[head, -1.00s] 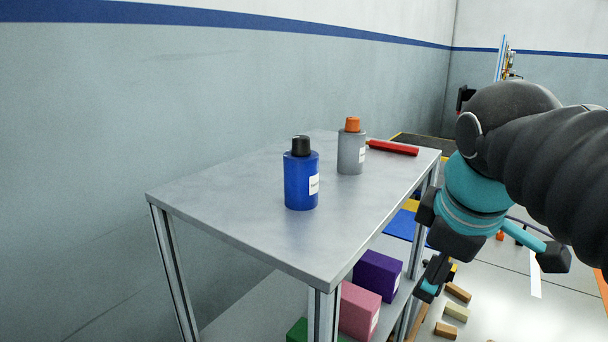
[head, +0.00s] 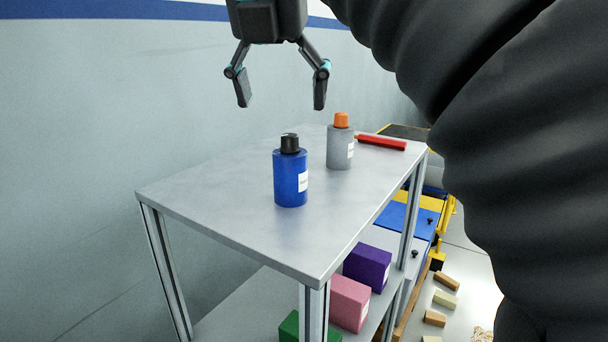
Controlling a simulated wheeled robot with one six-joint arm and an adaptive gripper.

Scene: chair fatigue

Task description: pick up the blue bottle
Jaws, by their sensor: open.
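The blue bottle (head: 288,178) stands upright on the grey table (head: 225,215), with a black cap and a white label on its right side. My gripper (head: 281,104) is open and empty, with its two fingers pointing down. In the picture it is above the blue bottle, with the cap a little below the level of the fingertips. How far it is from the bottle in depth I cannot tell. Nothing hides the bottle.
A grey bottle with an orange cap (head: 340,147) stands behind and to the right. Pink (head: 347,300), purple (head: 367,266) and green boxes sit on the lower shelf. The tabletop left of the blue bottle is clear.

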